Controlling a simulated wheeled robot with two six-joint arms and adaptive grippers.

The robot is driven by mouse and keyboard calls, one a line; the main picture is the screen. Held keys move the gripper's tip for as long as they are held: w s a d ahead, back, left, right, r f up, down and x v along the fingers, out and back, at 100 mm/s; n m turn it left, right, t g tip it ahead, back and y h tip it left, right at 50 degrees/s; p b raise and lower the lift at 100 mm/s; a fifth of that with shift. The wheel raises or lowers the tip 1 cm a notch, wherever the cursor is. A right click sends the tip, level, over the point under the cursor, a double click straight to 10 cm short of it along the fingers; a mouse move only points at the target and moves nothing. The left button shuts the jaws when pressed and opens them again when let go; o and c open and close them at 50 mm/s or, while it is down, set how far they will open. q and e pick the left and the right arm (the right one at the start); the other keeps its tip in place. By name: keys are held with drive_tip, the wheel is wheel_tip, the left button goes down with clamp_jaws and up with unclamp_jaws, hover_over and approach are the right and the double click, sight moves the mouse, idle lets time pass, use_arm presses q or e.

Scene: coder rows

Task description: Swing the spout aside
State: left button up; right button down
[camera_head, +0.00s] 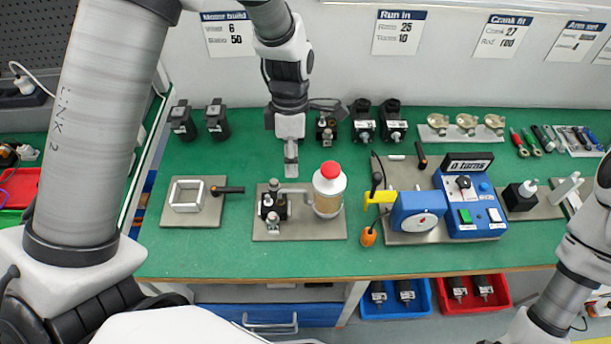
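A grey base plate (330,231) on the green bench carries a small black and metal valve block (270,207). A pale spout (294,189) reaches from the block toward a clear bottle (328,196) with a red cap and a tan band. The bottle stands upright at the right of the plate. My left gripper (291,170) points down just above and behind the spout. Its fingers line up in this view, so their gap is hidden, and I cannot tell whether they touch the spout. My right arm shows at the lower right; its gripper is outside the picture.
A plate with a square metal frame (187,196) and a black-orange handle is at the left. A blue control box (468,205) and a blue unit with a yellow part (413,210) stand at the right. Black motors line the back. Green bench shows free in front.

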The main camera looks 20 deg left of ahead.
use_arm(q)
drive_tip(key=x, duration=0.6)
drive_tip(key=shift+w+f, duration=0.1)
drive_tip(key=shift+f, duration=0.3)
clamp_jaws()
